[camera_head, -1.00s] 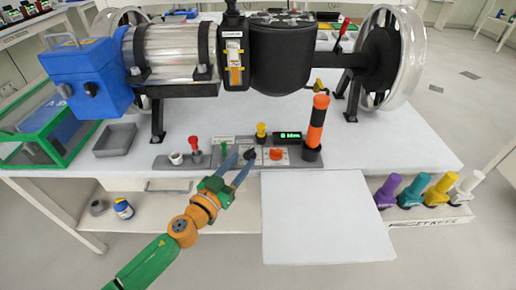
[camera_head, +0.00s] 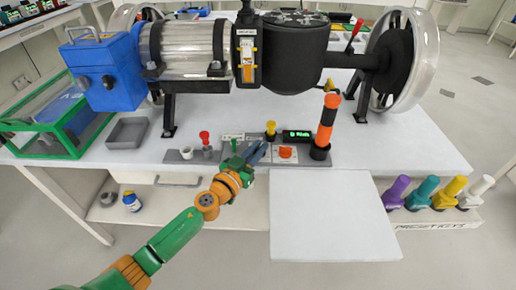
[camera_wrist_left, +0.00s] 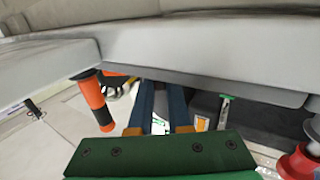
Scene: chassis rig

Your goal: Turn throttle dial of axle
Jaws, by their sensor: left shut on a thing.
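The axle rig (camera_head: 290,55) stands on the white table, with a control panel (camera_head: 225,160) at the table's front edge. My left gripper (camera_head: 258,150) reaches over the middle of the panel. Its blue fingers are shut on a small dark dial there, which they mostly hide. An orange-red dial (camera_head: 286,152) on a white plate sits just right of the fingers, apart from them. In the left wrist view the fingers (camera_wrist_left: 160,105) point away from the camera, and the dial between them cannot be made out. My right gripper is not in view.
An orange-black post (camera_head: 325,125) rises at the panel's right end, by a green-lit display (camera_head: 297,135). Red (camera_head: 204,137) and yellow (camera_head: 270,128) knobs stand nearby. A grey tray (camera_head: 127,132) lies left. Coloured keys (camera_head: 425,195) stand lower right.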

